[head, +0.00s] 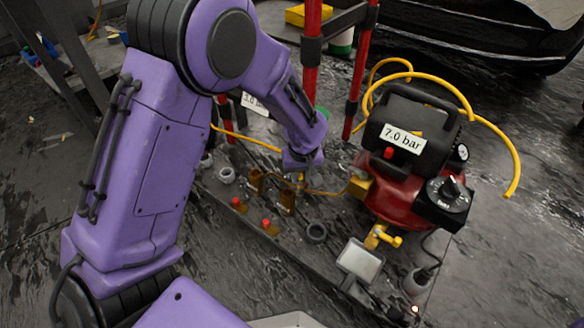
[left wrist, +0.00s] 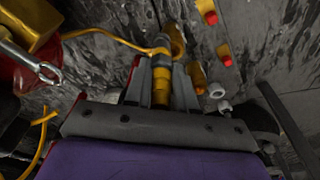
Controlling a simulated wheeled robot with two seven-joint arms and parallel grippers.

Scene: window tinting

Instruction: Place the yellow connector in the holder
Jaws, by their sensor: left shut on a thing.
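My left gripper (head: 300,178) reaches down over the floor board in the head view, seen mostly from behind. In the left wrist view its fingers (left wrist: 160,82) are shut around the yellow connector (left wrist: 161,58), a ribbed yellow cylinder with a grey band. A yellow hose runs from near it to the left. In the head view the connector is largely hidden by my gripper. Two brass-brown brackets, which look like the holder (head: 287,199), stand on the board just below my gripper. I cannot tell whether the connector touches them. My right gripper is not in view.
A red compressor (head: 390,190) with a "7.0 bar" label and yellow hose stands to the right. Red posts (head: 311,60) rise behind my gripper.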

